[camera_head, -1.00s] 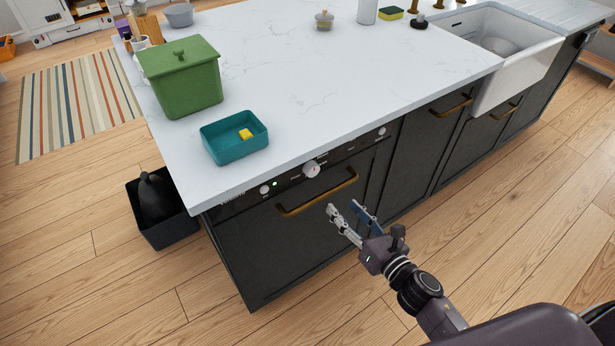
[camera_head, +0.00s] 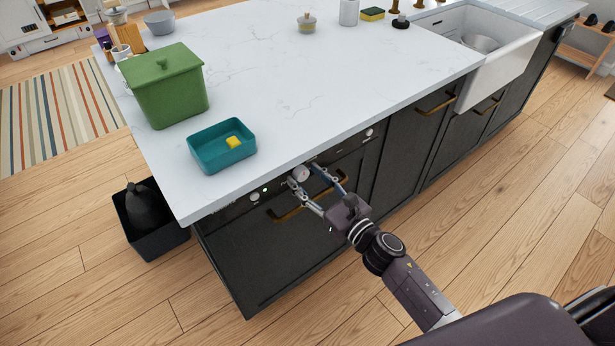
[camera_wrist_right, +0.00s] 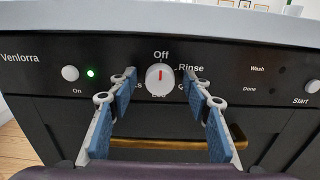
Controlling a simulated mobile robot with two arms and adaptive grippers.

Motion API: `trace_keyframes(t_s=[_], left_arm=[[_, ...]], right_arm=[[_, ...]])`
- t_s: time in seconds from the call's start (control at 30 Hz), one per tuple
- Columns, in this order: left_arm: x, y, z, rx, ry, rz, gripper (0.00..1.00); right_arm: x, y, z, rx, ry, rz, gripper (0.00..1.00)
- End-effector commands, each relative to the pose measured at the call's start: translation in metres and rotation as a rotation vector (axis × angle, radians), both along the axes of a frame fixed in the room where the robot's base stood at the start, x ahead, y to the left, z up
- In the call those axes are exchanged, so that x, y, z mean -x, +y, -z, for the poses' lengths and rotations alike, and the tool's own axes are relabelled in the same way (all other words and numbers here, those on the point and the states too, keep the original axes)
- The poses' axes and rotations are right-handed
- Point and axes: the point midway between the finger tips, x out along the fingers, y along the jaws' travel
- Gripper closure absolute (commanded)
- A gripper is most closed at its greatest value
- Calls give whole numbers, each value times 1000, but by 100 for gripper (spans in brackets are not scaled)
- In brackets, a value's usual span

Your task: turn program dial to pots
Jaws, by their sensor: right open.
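The program dial (camera_wrist_right: 160,77) is a round white knob on the dishwasher's black control panel (camera_wrist_right: 235,75). In the right wrist view its red mark points up at "Off"; "Rinse" is printed to its right, and the lower labels are partly hidden. The dial also shows in the head view (camera_head: 301,174). My right gripper (camera_wrist_right: 160,82) is open, its two blue-padded fingers on either side of the dial with gaps visible. In the head view the right gripper (camera_head: 318,177) reaches the panel from the front right. My left gripper is not in view.
The panel has an On button (camera_wrist_right: 70,73) beside a lit green light (camera_wrist_right: 91,73) and a Start button (camera_wrist_right: 313,86). A brass handle (camera_wrist_right: 178,143) lies below the dial. The white countertop (camera_head: 300,90) overhangs the panel. A teal tray (camera_head: 205,160) sits near its edge.

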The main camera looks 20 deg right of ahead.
Motion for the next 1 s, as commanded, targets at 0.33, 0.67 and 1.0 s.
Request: trace_keyframes(t_s=[0.33, 0.67, 1.0], left_arm=[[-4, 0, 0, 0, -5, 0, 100], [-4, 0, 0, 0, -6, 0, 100], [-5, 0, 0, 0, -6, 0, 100]], right_arm=[[-1, 0, 0, -1, 0, 0, 65], [-1, 0, 0, -1, 0, 0, 96], [-1, 0, 0, -69, 25, 0, 96]])
